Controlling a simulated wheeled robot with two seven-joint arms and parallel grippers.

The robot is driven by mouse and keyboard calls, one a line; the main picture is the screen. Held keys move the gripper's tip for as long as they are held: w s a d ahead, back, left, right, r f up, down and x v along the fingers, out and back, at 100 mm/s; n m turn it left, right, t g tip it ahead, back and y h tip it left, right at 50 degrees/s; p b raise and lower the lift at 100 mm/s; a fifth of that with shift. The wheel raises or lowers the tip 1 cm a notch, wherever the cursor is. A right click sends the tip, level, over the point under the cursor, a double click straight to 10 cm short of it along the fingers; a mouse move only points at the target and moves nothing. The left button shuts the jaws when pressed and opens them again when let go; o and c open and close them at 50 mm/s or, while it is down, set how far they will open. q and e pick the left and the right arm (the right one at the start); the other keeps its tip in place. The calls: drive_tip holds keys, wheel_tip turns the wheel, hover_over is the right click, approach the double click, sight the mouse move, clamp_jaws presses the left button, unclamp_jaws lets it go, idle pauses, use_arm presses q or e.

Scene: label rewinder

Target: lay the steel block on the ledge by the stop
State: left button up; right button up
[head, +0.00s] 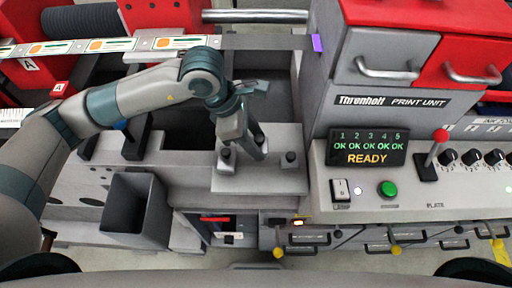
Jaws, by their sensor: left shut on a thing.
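My left gripper (243,108) reaches in from the left and is shut on a grey steel block (232,128). The block hangs below the fingers, above or at the back of a light grey ledge (262,181); I cannot tell whether they touch. Dark-topped posts (290,158) stand on the ledge, and a grey upright piece leans beside the block. I cannot tell which of these is the stop. The gripper hides part of the block. My right gripper is not in view.
The print unit (400,102) with its READY screen (367,146) stands close on the right. A label strip (110,45) runs across the back left. An open grey bin (135,208) sits at the front left. A red-knobbed lever (440,137) sticks up further right.

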use_arm(q)
drive_tip(key=shift+f+b, duration=0.35)
drive_tip(key=shift+f, duration=1.6)
drive_tip(key=shift+f+b, duration=0.2)
drive_tip(key=shift+b, duration=0.1)
drive_tip(key=o, duration=1.3)
drive_tip(key=shift+r, duration=0.2)
